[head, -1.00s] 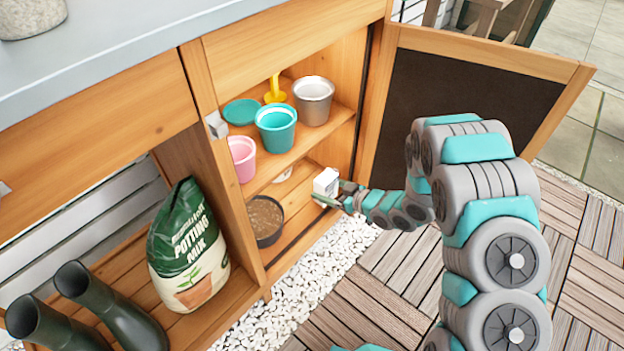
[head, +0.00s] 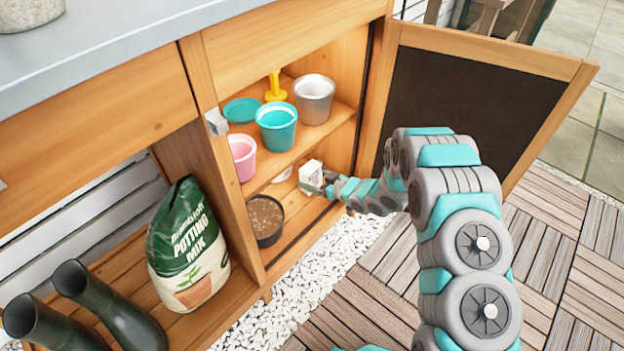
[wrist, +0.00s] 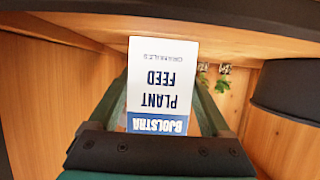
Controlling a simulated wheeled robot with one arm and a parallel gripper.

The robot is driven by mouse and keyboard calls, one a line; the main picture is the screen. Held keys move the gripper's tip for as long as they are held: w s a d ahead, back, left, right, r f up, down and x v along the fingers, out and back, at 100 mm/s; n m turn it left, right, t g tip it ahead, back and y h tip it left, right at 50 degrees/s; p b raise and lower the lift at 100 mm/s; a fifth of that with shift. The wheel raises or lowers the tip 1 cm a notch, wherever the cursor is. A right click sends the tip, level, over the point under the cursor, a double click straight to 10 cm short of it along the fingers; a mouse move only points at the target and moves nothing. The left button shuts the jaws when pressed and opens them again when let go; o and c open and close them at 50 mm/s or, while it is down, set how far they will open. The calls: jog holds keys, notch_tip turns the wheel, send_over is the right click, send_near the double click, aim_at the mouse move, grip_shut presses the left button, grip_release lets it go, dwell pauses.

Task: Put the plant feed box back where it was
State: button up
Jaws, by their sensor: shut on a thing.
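The plant feed box (head: 311,174) is a small white carton at the lower shelf of the open cabinet. In the wrist view the plant feed box (wrist: 160,80) shows a white face with a blue band, its lettering upside down. My gripper (head: 322,188) reaches into the cabinet from the right and is shut on the box. In the wrist view the fingers of my gripper (wrist: 160,110) lie along both sides of it. Whether the box touches the lower shelf (head: 305,215) cannot be told.
A dark pot of soil (head: 265,218) stands left of the box. Above, the upper shelf (head: 285,158) holds a pink pot (head: 243,155), a teal pot (head: 277,128) and a metal pot (head: 314,100). The cabinet door (head: 470,110) stands open at right.

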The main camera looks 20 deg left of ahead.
jog(key=o, duration=1.4)
jog(key=shift+d+r, duration=0.1)
jog(key=shift+r, duration=0.1)
jog(key=v, duration=1.1)
jog(key=shift+s+d+r+p, duration=0.1)
jog(key=shift+s+d+p, duration=0.15)
jog(key=shift+d+p, duration=0.1)
jog(key=shift+a, duration=0.1)
